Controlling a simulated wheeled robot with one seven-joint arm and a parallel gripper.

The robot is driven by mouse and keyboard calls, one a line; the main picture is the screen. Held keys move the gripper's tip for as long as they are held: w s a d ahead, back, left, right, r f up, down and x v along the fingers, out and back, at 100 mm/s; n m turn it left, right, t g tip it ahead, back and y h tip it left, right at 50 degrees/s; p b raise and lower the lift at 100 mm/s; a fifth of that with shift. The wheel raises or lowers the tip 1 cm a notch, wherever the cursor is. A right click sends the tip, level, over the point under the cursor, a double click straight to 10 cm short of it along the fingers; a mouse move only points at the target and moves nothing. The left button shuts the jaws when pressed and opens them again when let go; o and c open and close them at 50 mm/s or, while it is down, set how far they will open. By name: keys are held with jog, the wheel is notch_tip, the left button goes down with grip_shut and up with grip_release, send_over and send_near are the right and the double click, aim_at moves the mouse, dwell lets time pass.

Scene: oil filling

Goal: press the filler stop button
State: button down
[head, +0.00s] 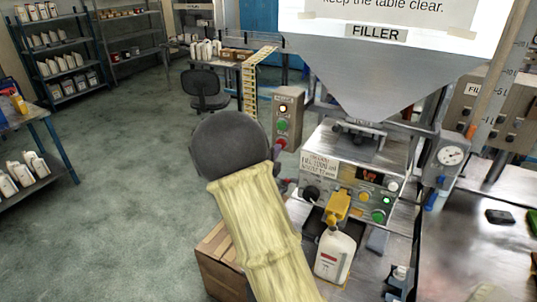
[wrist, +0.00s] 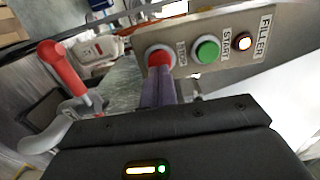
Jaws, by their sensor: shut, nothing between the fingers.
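The filler control box (head: 287,118) stands left of the filler in the head view. In the wrist view its panel (wrist: 265,17) carries the red stop button (wrist: 159,58), the green start button (wrist: 207,50) and a lit lamp (wrist: 243,42). My gripper (wrist: 160,78) is shut and empty. Its fingertips overlap the lower edge of the red stop button in the wrist view; I cannot tell whether they touch or press it. In the head view my arm hides most of the gripper, while the red button (head: 280,143) shows just beyond it.
The filler hopper (head: 385,75) is at the right, above a machine panel (head: 345,180). A white bottle (head: 334,255) stands below the yellow nozzle (head: 338,207). In the wrist view a red-handled lever (wrist: 62,68) is left of the fingers. Open floor (head: 130,190) lies left.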

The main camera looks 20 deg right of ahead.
jog(key=shift+w+d, duration=0.4)
jog(key=shift+w+d+r+b, duration=0.3)
jog(key=shift+w+d+b, duration=0.25)
jog(key=shift+b, duration=0.75)
jog(key=shift+s+d, duration=0.1)
jog(key=shift+d, duration=0.05)
jog(key=shift+s, duration=0.1)
jog(key=b+v, duration=0.5)
jog(key=v, duration=0.9)
jog(key=shift+a+f, duration=0.25)
jog(key=shift+f, duration=0.1)
